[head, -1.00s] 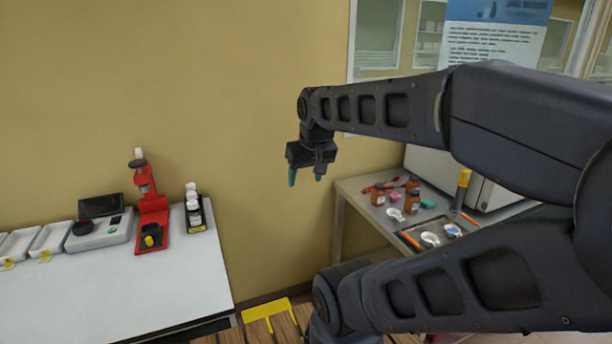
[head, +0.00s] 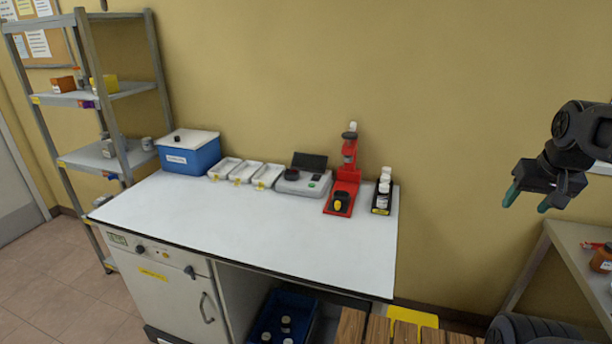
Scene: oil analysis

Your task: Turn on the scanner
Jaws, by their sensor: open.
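A grey device with a dark raised screen, a black round part and a green button (head: 304,182) sits at the back of the white table; it may be the scanner, but I cannot tell for sure. A red stand-like instrument (head: 345,180) with a black and yellow part at its base stands just right of it. My gripper (head: 526,198) is open and empty, with teal fingertips pointing down. It is at the right of the view, in the air, well to the right of both devices.
The white table (head: 240,230) has a clear front. White trays (head: 245,172) and a blue box (head: 188,152) line its back left. A black rack of white bottles (head: 383,195) stands at its right end. A metal shelf (head: 120,85) is at left, another table (head: 575,240) at right.

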